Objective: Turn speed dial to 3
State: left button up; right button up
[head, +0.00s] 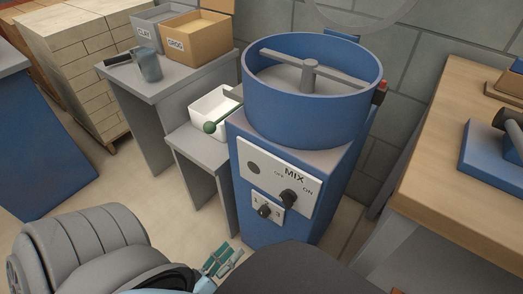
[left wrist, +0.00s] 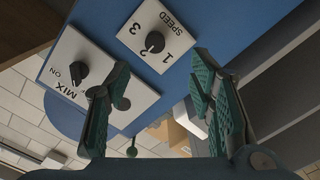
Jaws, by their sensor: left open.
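The blue mixer (head: 309,110) stands in the middle of the head view. The white speed panel (head: 267,206) with its small black dial (head: 264,211) is low on its front. In the left wrist view the speed panel (left wrist: 140,30) appears turned over, with 1, 2 and 3 around the dial (left wrist: 154,42). I cannot tell surely which number the dial points to. My left gripper (head: 221,261) is open and empty, in front of and below the panel, apart from the dial. Its two green-padded fingers frame the left wrist view (left wrist: 160,97). My right gripper is not visible.
The MIX panel (head: 263,167) with its black OFF/ON knob (head: 290,198) sits just above the speed panel. A low stand with a white tub (head: 213,104) and a green-ended tool (head: 209,127) is left of the mixer. A wooden-topped bench (head: 455,130) stands at the right.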

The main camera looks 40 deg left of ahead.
aim_at(262, 216)
pick_arm(q)
jog(key=w, duration=0.4)
jog(key=w+b, duration=0.1)
jog(key=w, duration=0.9)
jog(key=shift+a+r+b, duration=0.15)
jog(key=shift+r+b, duration=0.2)
jog(key=shift+w, duration=0.2)
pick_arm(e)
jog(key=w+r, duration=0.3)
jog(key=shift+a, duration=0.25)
pick_arm(q)
jog(key=shift+c, duration=0.3)
jog(key=c, duration=1.1)
